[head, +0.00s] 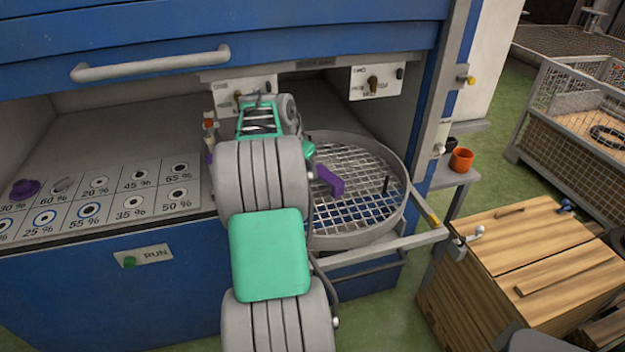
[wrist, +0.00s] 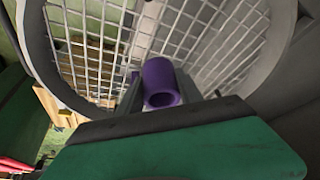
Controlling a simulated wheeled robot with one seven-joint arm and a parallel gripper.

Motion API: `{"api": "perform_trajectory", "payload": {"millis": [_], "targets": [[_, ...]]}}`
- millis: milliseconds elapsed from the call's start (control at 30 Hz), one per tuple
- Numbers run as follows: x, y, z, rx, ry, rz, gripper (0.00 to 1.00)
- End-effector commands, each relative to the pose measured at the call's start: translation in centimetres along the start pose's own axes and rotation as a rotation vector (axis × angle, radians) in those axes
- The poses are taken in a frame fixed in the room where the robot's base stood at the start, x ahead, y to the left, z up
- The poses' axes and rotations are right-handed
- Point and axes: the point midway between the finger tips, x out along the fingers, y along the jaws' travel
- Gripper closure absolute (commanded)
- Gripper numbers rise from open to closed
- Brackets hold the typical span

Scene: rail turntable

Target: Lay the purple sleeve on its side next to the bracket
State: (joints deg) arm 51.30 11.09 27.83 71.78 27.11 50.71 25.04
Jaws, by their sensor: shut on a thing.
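The purple sleeve (wrist: 158,80) is a short hollow tube in the wrist view, with its open end turned towards the camera. My gripper (wrist: 160,88) is shut on it, with one finger on each side. Behind it is the wire grid of the round turntable (head: 358,240); I cannot tell whether the sleeve touches it. In the head view, an angled purple piece (head: 331,182), which looks like the bracket, shows over the grid just right of my arm. My arm hides the gripper's fingers and most of the left side of the turntable there.
An orange cup (head: 461,160) and wooden crate (head: 540,260) are at the right.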

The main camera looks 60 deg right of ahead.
Motion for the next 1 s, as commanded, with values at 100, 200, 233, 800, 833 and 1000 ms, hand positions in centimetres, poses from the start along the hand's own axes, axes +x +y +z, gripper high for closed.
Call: {"api": "perform_trajectory", "payload": {"millis": [100, 200, 233, 800, 833, 1000], "targets": [[3.0, -0.2, -0.8, -0.001, -0.003, 0.003, 1.0], [4.2, -0.4, -1.2, -0.001, -0.001, 0.001, 1.0], [4.5, -0.4, -1.3, -0.002, -0.001, 0.001, 1.0], [8.5, -0.5, -0.2, -0.003, 0.0, -0.001, 1.0], [8.6, -0.5, -0.1, -0.003, 0.0, -0.001, 1.0], [8.5, -0.5, -0.1, -0.003, -0.001, 0.0, 0.45]]}}
